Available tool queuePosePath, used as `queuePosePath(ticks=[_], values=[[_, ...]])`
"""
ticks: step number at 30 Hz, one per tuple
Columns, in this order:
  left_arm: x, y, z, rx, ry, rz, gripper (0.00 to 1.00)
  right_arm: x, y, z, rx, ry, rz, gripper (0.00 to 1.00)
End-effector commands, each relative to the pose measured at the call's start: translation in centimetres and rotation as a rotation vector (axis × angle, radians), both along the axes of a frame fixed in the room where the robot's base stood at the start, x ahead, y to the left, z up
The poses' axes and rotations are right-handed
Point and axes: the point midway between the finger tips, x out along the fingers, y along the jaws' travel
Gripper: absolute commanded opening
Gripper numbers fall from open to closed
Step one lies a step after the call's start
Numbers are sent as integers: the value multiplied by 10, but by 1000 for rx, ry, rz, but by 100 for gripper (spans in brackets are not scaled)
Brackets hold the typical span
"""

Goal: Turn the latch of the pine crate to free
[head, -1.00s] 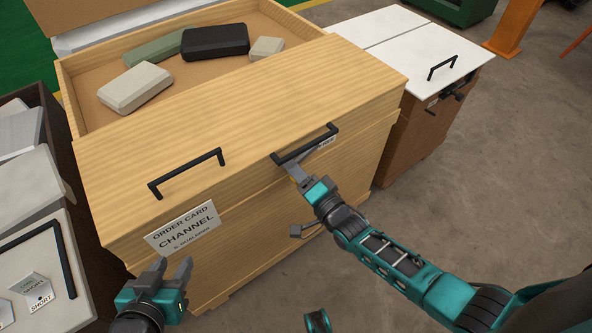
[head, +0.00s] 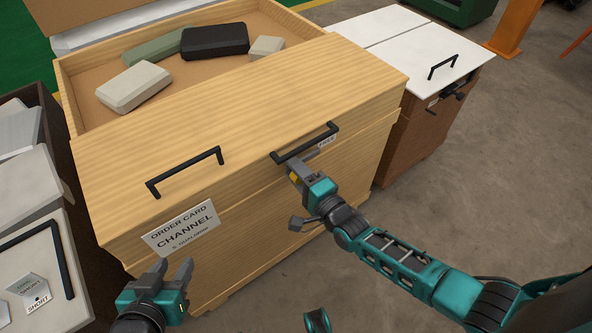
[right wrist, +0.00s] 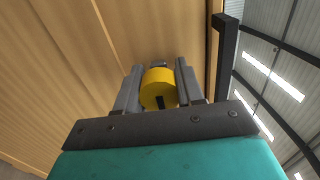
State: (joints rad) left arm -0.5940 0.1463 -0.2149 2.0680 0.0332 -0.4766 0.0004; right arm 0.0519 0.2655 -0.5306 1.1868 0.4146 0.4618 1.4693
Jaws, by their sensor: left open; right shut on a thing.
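The pine crate (head: 250,105) is a large pale wooden box with a closed lid part in front. Its latch has a round yellow knob (right wrist: 158,88) with a dark mark at its lower edge, on the crate's front face. My right gripper (right wrist: 157,85) is shut on this knob, one finger on each side. In the head view my right gripper (head: 296,172) sits just below the right black handle (head: 305,143) and hides most of the latch. A small label reading FREE (head: 327,142) shows beside it. My left gripper (head: 172,272) is open and empty, in front of the crate's lower left.
An order card reading CHANNEL (head: 182,229) is on the crate's front, below the left black handle (head: 186,171). Several blocks lie in the open rear part. A brown crate with white lids (head: 420,45) stands at right, another crate (head: 40,265) at left. Floor is clear at right.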

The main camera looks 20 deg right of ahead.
Motion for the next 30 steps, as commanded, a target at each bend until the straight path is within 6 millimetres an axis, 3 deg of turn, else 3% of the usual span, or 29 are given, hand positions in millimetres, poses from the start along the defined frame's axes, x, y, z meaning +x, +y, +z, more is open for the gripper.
queuePosePath(ticks=[5,6,13,23,30], values=[[0,1,0,6,-1,-4,43,0,-1,0,4,1,-3,0],[0,1,0,7,-1,-4,43,0,-1,0,4,1,-3,39],[0,2,0,8,-1,-6,43,0,-1,0,2,1,-1,61],[1,2,2,8,-2,-6,43,-4,-2,0,0,2,-1,63],[1,1,11,5,-3,-4,43,-43,-16,0,-1,6,0,63]])
